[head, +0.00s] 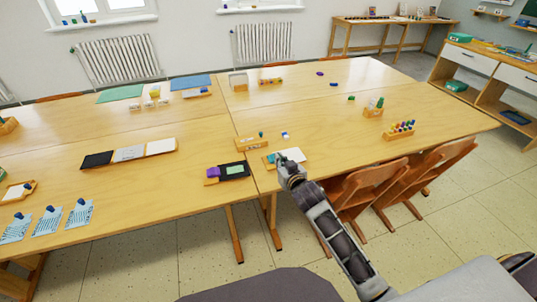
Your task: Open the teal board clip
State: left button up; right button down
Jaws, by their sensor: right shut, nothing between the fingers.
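The teal board clip (279,156) shows as a small teal patch on a small board with white paper (295,154), near the front edge of the right table. My right gripper (284,163) is shut and empty, with its tip right at the clip. It covers part of the clip and board, so I cannot tell whether the two touch or whether the clip is open. My left gripper is not in view.
A wooden block holder (251,144) stands just behind the board, and a black tray (234,170) with a purple block lies to its left. A peg rack (400,130) is further right. Wooden chairs (362,190) stand at the table's front edge. The table middle is mostly clear.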

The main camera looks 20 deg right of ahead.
jog(key=shift+s+r, duration=0.1)
jog(key=shift+w, duration=0.3)
send_over(270, 166)
jog(key=shift+w+d+f+b, duration=0.1)
jog(key=shift+f+b, duration=0.1)
jog(key=shift+f, duration=0.45)
jog(key=shift+w+f+b, duration=0.1)
jog(key=shift+f+b, duration=0.05)
jog(key=shift+f, duration=0.45)
notch_tip(270, 166, down, 2)
jog(key=shift+s+f, duration=0.1)
jog(key=shift+f, duration=0.15)
jog(key=shift+f+b, duration=0.3)
jog(key=shift+f, duration=0.45)
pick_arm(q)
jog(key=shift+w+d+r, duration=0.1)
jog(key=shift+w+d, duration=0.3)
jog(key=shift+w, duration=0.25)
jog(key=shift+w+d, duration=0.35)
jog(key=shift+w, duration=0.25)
